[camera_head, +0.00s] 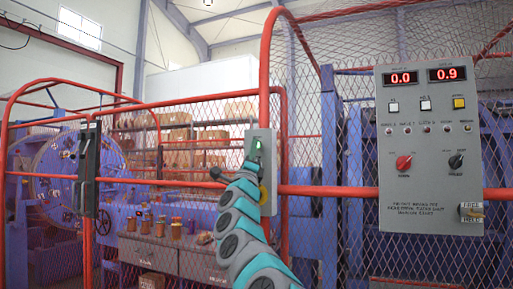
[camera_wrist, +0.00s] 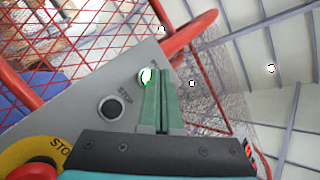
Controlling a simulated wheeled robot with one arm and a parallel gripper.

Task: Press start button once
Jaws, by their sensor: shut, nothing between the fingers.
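My arm hides much of the box in the head view.
A black button labelled STOP (camera_wrist: 111,108) and a red emergency stop (camera_wrist: 34,170) on a yellow ring are on the same box. A larger grey panel (camera_head: 430,150) with red displays stands right. Red-railed mesh fencing (camera_head: 330,190) surrounds the blue machinery.

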